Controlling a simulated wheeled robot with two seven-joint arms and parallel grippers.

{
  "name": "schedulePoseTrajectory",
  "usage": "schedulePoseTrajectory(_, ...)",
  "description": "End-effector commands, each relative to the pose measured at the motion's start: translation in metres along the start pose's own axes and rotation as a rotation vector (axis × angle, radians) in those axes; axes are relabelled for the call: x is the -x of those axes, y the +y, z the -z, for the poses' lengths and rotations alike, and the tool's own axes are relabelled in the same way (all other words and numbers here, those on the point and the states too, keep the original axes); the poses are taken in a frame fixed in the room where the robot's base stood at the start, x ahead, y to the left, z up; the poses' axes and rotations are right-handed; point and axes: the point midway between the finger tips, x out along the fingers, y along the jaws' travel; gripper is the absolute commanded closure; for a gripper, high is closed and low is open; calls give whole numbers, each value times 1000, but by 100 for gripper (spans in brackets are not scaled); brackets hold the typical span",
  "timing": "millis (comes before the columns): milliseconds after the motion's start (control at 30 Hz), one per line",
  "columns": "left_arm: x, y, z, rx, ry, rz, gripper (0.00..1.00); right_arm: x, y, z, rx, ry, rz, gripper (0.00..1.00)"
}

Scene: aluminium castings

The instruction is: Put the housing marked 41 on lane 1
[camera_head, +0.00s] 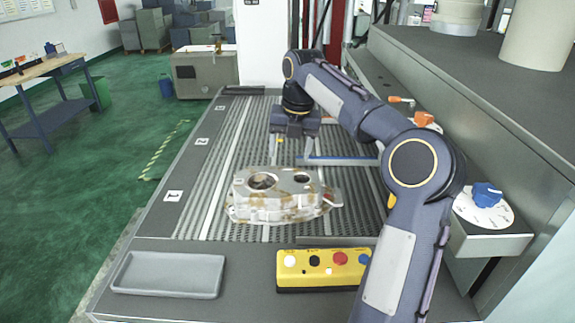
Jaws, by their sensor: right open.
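A pale cast housing (284,198) with brownish patches and two round openings on top sits on the ribbed grey conveyor surface (222,160). It is beside the white label 1 (174,196), on the near part of that surface. I cannot read a 41 on it. My right gripper (294,158) points down just behind the housing. It is open, with its fingers apart and nothing visible between them. It appears clear of the housing. My left gripper is not in view.
Labels 2 (201,141) and 3 (219,108) mark farther parts. A blue bar (340,161) lies beyond the housing, partly behind my right arm. A grey tray (168,274) and yellow button box (322,270) stand in front. A blue knob (486,194) is at right.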

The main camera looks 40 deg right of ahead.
Motion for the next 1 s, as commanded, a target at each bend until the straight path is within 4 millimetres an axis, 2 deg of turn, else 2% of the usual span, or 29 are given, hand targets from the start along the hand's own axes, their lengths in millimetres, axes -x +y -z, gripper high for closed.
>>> schedulePoseTrajectory(100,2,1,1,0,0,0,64,20,0,0,1,-2,0,34)
schedulePoseTrajectory(300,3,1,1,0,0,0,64,32,0,0,0,-1,1,34)
schedulePoseTrajectory(1000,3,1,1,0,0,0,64,32,0,0,0,0,1,34)
